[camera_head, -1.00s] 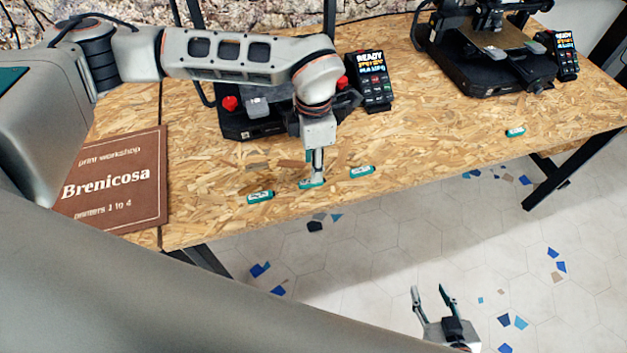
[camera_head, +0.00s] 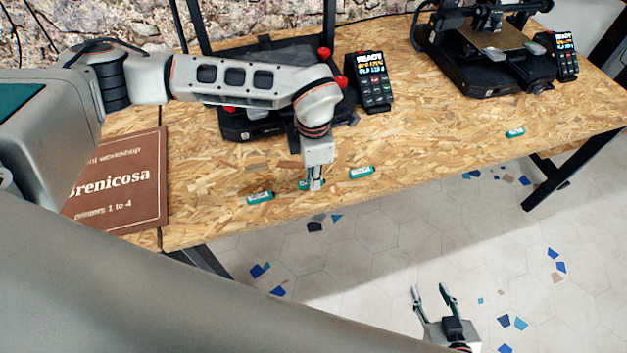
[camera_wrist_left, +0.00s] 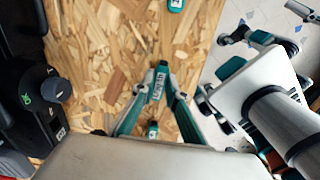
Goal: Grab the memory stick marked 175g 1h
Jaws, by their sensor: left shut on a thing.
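My left gripper (camera_head: 315,187) points down at the front of the chipboard table and is shut on the middle teal memory stick (camera_head: 303,184). In the left wrist view this stick (camera_wrist_left: 160,83) is between the two fingertips, its pale label facing up with print too small to read surely. I cannot tell whether it is clear of the table. A second teal stick (camera_head: 260,197) lies to its left and a third (camera_head: 361,172) to its right. Another (camera_head: 515,133) lies far right. My right gripper (camera_head: 434,292) is open and empty above the floor.
Behind the left gripper stands a black printer (camera_head: 255,121) with red knobs, beside a keypad display (camera_head: 371,82). Another printer (camera_head: 490,72) stands back right. A brown Brenicosa sign (camera_head: 118,183) lies left.

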